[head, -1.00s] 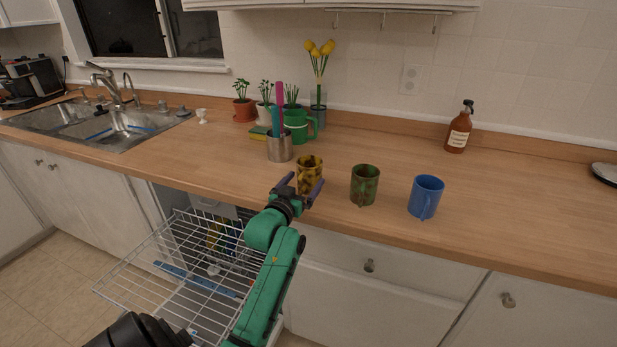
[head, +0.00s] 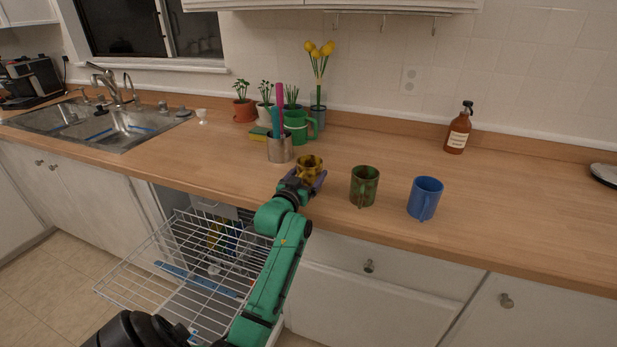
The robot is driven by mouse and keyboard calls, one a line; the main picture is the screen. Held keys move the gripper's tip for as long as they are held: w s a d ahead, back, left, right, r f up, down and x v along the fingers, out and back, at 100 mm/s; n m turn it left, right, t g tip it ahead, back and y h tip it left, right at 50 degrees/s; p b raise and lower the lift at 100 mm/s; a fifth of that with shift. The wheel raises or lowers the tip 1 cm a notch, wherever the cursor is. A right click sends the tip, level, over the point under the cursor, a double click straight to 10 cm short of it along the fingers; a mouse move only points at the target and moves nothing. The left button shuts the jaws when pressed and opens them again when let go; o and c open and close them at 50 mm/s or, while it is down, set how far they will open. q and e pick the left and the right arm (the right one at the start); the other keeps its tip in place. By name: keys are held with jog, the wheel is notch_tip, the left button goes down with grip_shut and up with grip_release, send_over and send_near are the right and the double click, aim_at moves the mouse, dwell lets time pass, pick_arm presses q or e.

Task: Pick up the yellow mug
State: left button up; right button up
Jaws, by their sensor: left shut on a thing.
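The yellow mug (head: 309,166), with dark patches, stands upright near the counter's front edge. My left gripper (head: 305,181) reaches it from the front and is shut on it, low on its near side. The gripper hides the mug's lower part, so I cannot tell whether its base touches the counter. My right gripper is not in view.
A green-brown mug (head: 364,186) and a blue mug (head: 425,198) stand to the right. A metal utensil cup (head: 279,149) and a green mug (head: 298,127) stand behind. An open dishwasher rack (head: 150,262) lies below left. The right counter is mostly clear.

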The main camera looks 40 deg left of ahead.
pick_arm(q)
notch_tip(320, 180, up, 20)
jog(key=shift+f+b, duration=0.2)
jog(key=shift+b, duration=0.1)
